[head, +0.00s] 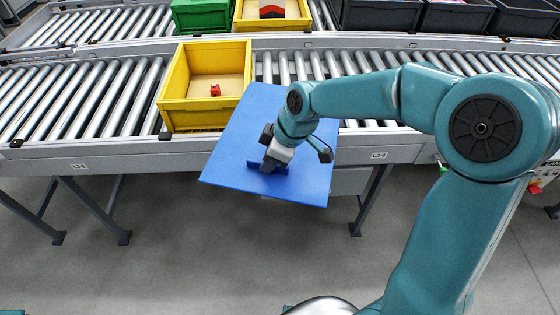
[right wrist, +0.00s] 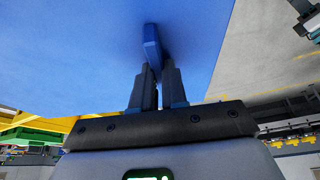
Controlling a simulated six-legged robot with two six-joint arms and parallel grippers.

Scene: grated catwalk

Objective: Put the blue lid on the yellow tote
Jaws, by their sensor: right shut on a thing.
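The yellow tote (head: 180,84) stands open on the near roller conveyor, left of centre, with a small red object (head: 215,90) inside. The blue lid (head: 235,140) is held in the air to the right of and in front of the tote, tilted in the head view. My right gripper (head: 270,163) is shut on the handle of the lid. The right wrist view shows the fingers (right wrist: 158,85) closed on the blue handle (right wrist: 152,45) with the lid's face (right wrist: 70,60) beyond. The lid hides part of the conveyor edge. My left gripper is not in view.
A second yellow tote (head: 245,22) with a red and black object and a green tote (head: 200,14) stand on the far conveyor. Several dark totes (head: 380,14) stand at the far right. Bare rollers (head: 85,100) lie left of the near tote.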

